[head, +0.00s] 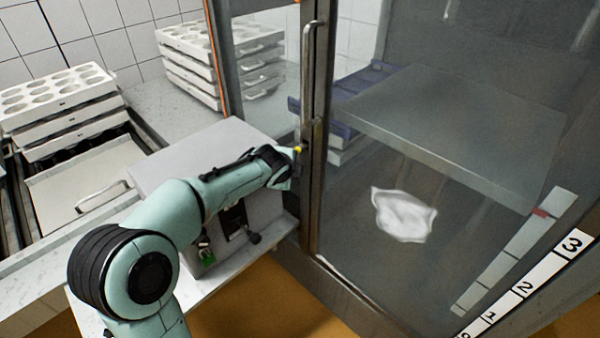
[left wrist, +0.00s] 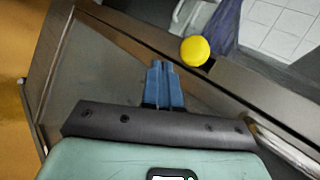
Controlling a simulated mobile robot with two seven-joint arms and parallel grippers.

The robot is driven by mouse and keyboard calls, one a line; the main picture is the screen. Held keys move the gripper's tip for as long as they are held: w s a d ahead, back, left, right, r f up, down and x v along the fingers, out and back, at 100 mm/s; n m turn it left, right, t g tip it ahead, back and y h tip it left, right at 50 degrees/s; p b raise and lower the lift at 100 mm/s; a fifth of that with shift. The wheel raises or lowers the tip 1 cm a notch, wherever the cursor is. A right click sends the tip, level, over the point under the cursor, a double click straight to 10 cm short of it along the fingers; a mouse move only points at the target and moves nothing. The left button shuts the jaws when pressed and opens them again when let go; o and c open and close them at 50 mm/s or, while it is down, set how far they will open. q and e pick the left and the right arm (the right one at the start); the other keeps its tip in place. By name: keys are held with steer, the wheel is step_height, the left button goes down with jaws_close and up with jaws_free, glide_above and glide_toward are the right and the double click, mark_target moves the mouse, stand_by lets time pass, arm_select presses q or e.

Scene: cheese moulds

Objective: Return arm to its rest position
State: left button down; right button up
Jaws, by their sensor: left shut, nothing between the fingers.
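My left arm (head: 230,184) reaches from the lower left across a grey box toward the metal frame of a glass door. Its left gripper (left wrist: 160,68) shows in the left wrist view with blue fingers shut together and nothing between them. A round yellow knob (left wrist: 195,51) on the metal frame is just beyond the fingertips and to their right, with a visible gap in the picture. In the head view the yellow knob (head: 299,149) is small, beside the arm's end. The fingers are hard to make out there. My right gripper is not in view.
The glass door (head: 400,190) with its vertical handle (head: 308,70) fills the right side and looks shut. The grey box (head: 190,160) stands under my forearm. Stacked white moulds (head: 60,95) are at the left, with more (head: 215,50) at the back. A numbered strip (head: 525,288) is lower right.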

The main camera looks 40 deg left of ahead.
arm_select(q)
steer(key=s+r, duration=0.2)
steer(key=shift+s, duration=0.35)
steer(key=shift+w, duration=0.1)
steer(key=d+f+n+g+h, duration=0.15)
steer(key=d+f, duration=0.35)
steer(key=f, duration=0.5)
steer(key=s+d+f+n+g+h, duration=0.1)
steer(key=d+f+n+h, duration=0.1)
steer(key=d+f, duration=0.55)
steer(key=d+f+n+g+h, duration=0.1)
steer(key=d+f+n+h, duration=0.15)
steer(key=f, duration=0.85)
steer(key=s+d+f+n+g, duration=0.1)
steer(key=s+d+f+n, duration=0.2)
steer(key=s+d+f, duration=0.2)
steer(key=s+d+f+n+g+h, duration=0.1)
steer(key=s+d+f+n, duration=0.3)
steer(key=s, duration=0.7)
steer(key=s+d+f+n+g+h, duration=0.1)
steer(key=s+d+f+n+g, duration=0.2)
steer(key=s+d+f, duration=0.5)
step_height(320, 180, down, 2)
steer(key=shift+s+f, duration=0.2)
steer(key=shift+s, duration=0.3)
